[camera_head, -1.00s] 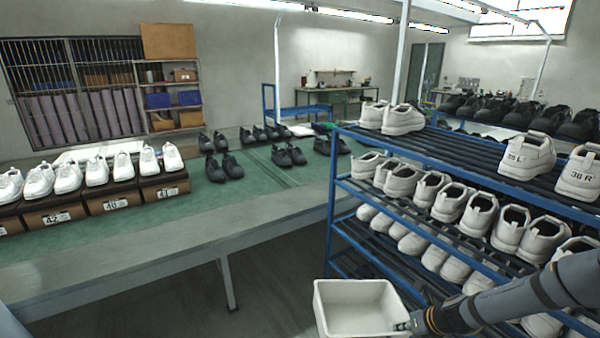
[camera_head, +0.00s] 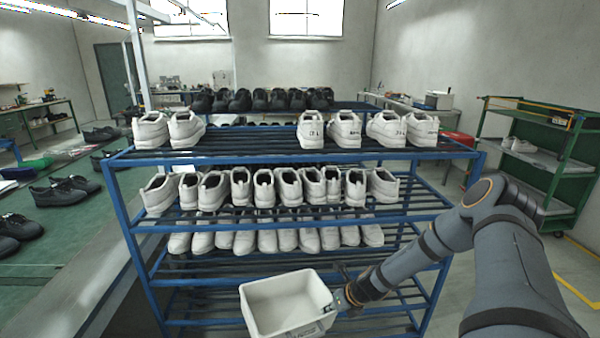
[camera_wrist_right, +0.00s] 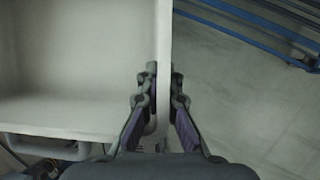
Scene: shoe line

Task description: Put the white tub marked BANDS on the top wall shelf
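A white open-topped tub (camera_head: 288,304) is held in front of the blue shoe rack, low in the head view. It looks empty, and a small label shows at its lower right edge, too small to read. My right gripper (camera_head: 343,303) is at the tub's right wall. In the right wrist view my right gripper (camera_wrist_right: 163,100) has one finger on each side of the wall of the tub (camera_wrist_right: 70,115), pinching it. My left gripper is out of view. I cannot make out a top wall shelf in these views.
A blue rack (camera_head: 300,154) with rows of white shoes stands just behind the tub. A green shelf cart (camera_head: 535,155) stands at the right, with a yellow floor line near it. A green-topped table (camera_head: 40,255) with black shoes is at the left. Floor at the right is clear.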

